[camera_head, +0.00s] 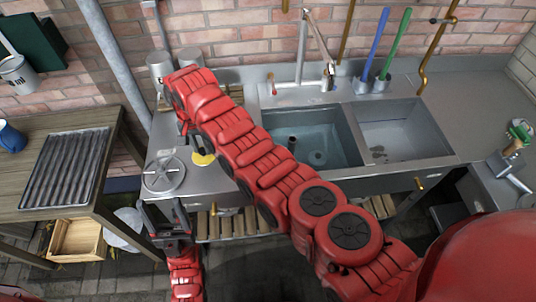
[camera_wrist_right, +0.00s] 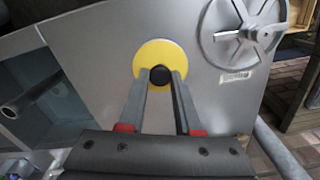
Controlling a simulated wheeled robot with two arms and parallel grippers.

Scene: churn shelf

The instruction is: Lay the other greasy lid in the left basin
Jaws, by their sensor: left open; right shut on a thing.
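A yellow lid (camera_head: 203,159) with a black knob (camera_wrist_right: 160,76) is at the steel counter left of the sink. My right gripper (camera_wrist_right: 161,80) is shut on the black knob, above the lid; I cannot tell whether the lid touches the counter. In the head view my right arm partly hides the lid and this gripper. The left basin (camera_head: 345,124) holds water, with a dark upright pipe (camera_head: 292,143) and a round grey shape (camera_head: 318,157) in it. My left gripper (camera_head: 163,212) is open and empty in front of the counter's left end.
A grey spoked disc (camera_head: 164,174) lies on the counter left of the yellow lid. The right basin (camera_head: 392,135) has some dark spots on its floor. A tap (camera_head: 328,72) stands behind the basins. A blue and a green handle stand at the back right.

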